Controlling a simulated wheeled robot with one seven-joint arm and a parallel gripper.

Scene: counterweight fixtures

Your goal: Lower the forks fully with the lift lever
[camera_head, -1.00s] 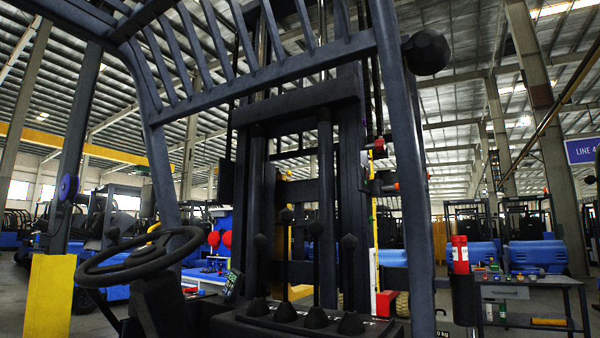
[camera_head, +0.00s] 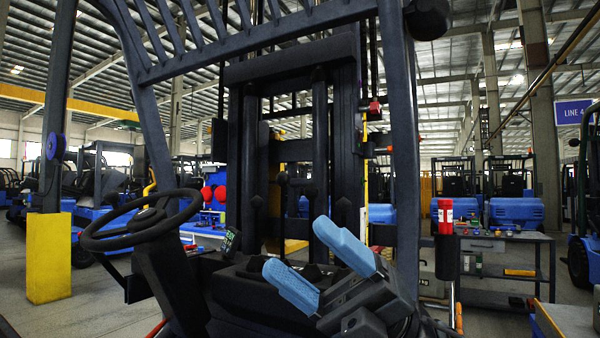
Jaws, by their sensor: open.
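The forklift's control levers rise from the black console (camera_head: 235,278) in front of the mast (camera_head: 290,75). I cannot tell which one is the lift lever. My gripper (camera_head: 318,257) comes in from the lower right with two blue fingers spread apart. It is open and empty, on the near side of the levers. It hides part of the console and the lever bases. The forks are not clearly visible.
A steering wheel (camera_head: 140,220) stands left of the levers. The overhead guard post (camera_head: 403,130) rises right of my gripper, with a red canister (camera_head: 445,215) beside it. A yellow post (camera_head: 49,257) stands at left. A workbench (camera_head: 505,262) stands behind at right.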

